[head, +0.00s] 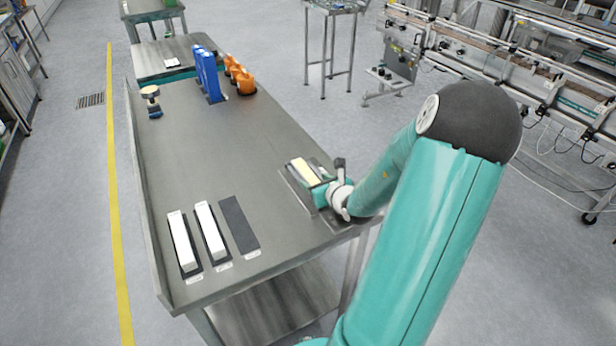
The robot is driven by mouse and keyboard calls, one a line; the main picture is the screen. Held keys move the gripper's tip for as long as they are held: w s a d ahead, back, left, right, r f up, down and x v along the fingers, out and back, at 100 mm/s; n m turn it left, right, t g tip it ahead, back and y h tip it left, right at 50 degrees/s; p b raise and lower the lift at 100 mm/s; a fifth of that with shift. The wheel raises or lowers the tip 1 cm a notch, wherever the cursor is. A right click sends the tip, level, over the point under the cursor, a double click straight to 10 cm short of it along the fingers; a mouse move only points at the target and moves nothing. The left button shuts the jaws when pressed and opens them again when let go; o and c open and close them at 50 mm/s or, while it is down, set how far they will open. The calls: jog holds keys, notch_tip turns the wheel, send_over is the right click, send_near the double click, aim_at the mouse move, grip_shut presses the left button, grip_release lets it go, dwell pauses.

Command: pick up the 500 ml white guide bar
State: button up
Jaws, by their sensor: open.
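Two white guide bars, the left one (182,241) and the one beside it (210,230), lie side by side on dark pads at the near end of the steel table. Small labels lie at their near ends, too small to read, so I cannot tell which is the 500 ml bar. A third dark pad (239,224) to their right is empty. A cream-white block (304,171) sits at the table's right edge. My gripper (325,182) is open just right of this block, well away from the two bars. Its fingertips are partly hidden.
Blue upright parts (208,75) and orange parts (243,80) stand at the table's far end. A small round-topped item (151,99) stands at the far left. The middle of the steel table (205,150) is clear.

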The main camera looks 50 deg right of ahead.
jog(key=shift+w+d+f, duration=0.1)
jog(key=shift+w, duration=0.2)
jog(key=shift+s, duration=0.15)
jog(key=c, duration=1.1)
jog(key=shift+c, duration=0.5)
jog(key=shift+r, duration=0.25)
